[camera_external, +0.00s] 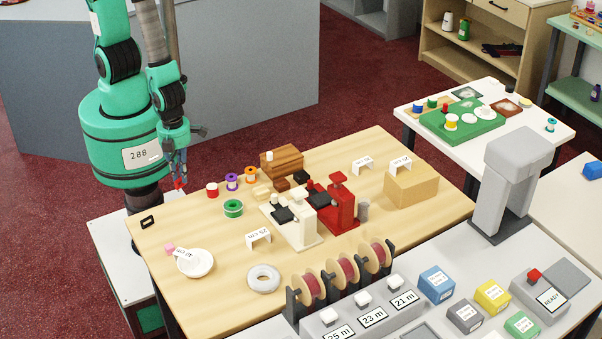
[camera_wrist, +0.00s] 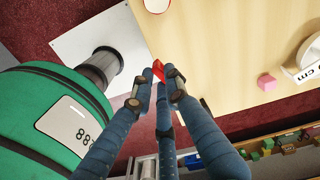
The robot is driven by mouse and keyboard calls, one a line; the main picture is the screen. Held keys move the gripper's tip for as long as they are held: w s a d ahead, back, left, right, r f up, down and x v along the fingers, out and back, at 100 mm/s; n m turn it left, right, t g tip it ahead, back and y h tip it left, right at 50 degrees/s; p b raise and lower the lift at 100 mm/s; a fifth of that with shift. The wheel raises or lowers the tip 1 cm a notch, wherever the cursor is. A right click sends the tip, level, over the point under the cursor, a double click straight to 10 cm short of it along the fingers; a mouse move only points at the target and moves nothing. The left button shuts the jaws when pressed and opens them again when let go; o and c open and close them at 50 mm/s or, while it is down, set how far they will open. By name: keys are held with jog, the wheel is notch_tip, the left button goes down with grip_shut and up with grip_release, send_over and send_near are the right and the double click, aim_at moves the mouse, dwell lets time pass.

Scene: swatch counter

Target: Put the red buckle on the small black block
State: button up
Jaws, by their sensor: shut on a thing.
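My gripper (camera_external: 179,178) hangs above the far left edge of the wooden table in the external view, shut on the red buckle (camera_external: 180,184). In the wrist view my gripper (camera_wrist: 160,90) holds the red buckle (camera_wrist: 170,72) at its fingertips; the fingers partly hide it. The small black block (camera_external: 301,176) appears to be the dark piece near the middle of the table, beside a small brown block (camera_external: 282,184) and in front of a larger brown wooden block (camera_external: 282,160). It lies well to the right of my gripper and is not visible in the wrist view.
Red (camera_external: 212,190), purple (camera_external: 232,182) and orange (camera_external: 251,174) spools stand between my gripper and the black block. A white press (camera_external: 300,232) and a red press (camera_external: 342,205) stand in front of it. A black rectangular frame (camera_external: 147,222) lies at the left edge.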

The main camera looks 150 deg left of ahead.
jog(key=w+a+r+n, duration=0.2)
jog(key=w+a+n, duration=0.2)
jog(key=w+a, duration=0.3)
notch_tip(320, 180, up, 5)
jog(key=n, duration=1)
send_over(299, 173)
jog(key=shift+a+r, duration=0.1)
jog(key=shift+w+f+b, duration=0.1)
jog(key=shift+f+b, duration=0.25)
jog(key=shift+f, duration=2.75)
jog(key=shift+f, duration=1.9)
jog(key=shift+f+b, duration=0.2)
jog(key=shift+b, duration=0.15)
